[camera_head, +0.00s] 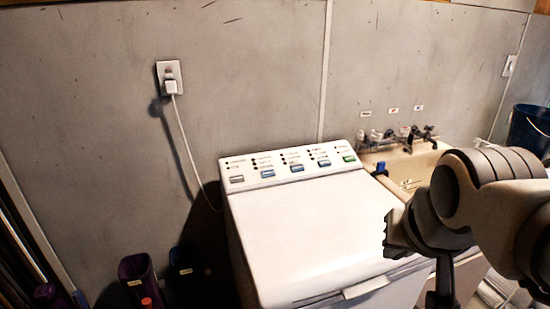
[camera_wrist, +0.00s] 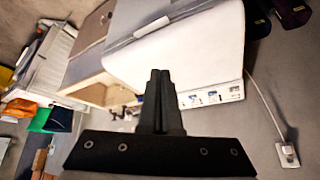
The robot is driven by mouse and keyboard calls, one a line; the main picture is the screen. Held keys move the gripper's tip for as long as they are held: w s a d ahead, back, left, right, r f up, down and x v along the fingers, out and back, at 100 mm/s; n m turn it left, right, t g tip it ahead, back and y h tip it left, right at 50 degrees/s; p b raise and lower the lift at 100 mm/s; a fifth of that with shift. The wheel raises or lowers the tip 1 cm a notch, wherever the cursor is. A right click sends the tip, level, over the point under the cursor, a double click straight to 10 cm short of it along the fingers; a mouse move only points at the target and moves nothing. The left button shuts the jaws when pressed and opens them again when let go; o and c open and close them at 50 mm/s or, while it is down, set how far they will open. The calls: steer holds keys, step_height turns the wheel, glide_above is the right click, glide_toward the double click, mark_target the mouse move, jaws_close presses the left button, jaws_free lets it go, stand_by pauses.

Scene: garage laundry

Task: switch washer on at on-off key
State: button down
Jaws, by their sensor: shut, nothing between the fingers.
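The white washer (camera_head: 310,230) stands against the grey wall, its lid closed. The labels are too small to read, so I cannot tell which is the on-off key. In the wrist view, the washer (camera_wrist: 190,55) and its panel (camera_wrist: 222,93) appear turned over, beyond my gripper. My gripper (camera_wrist: 160,76) is shut and empty, apart from the panel. In the head view my arm is right of the washer.
A sink (camera_head: 410,165) with taps (camera_head: 400,137) adjoins the washer's right side. A plug and cord are at the wall outlet (camera_head: 168,72). A blue bucket (camera_head: 530,128) is at the far right.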

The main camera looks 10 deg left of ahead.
steer(key=w+a+r+m+t, duration=0.1)
steer(key=w+a+m, duration=0.15)
steer(key=w, duration=0.45)
steer(key=w+a+r+m+t, duration=0.1)
steer(key=w+a, duration=0.2)
steer(key=w, duration=0.5)
steer(key=m+t+y+b, duration=0.3)
steer(key=m+y, duration=0.5)
steer(key=m, duration=0.6)
glide_above(237, 179)
steer(key=s+d, duration=0.3)
steer(key=s, duration=0.2)
step_height(237, 179, down, 12)
steer(key=shift+w+a+f+b, duration=0.25)
steer(key=shift+w+f+b, duration=0.25)
steer(key=shift+f, duration=0.85)
steer(key=shift+w+a+f+b, duration=0.2)
steer(key=shift+w+f+b, duration=0.3)
steer(key=shift+f, duration=0.9)
steer(key=shift+w+a+f+b, duration=0.25)
steer(key=shift+w+f+b, duration=0.25)
steer(key=shift+f, duration=0.85)
steer(key=shift+w+a+f, duration=0.1)
steer(key=shift+w+f, duration=0.05)
steer(key=shift+f, duration=0.2)
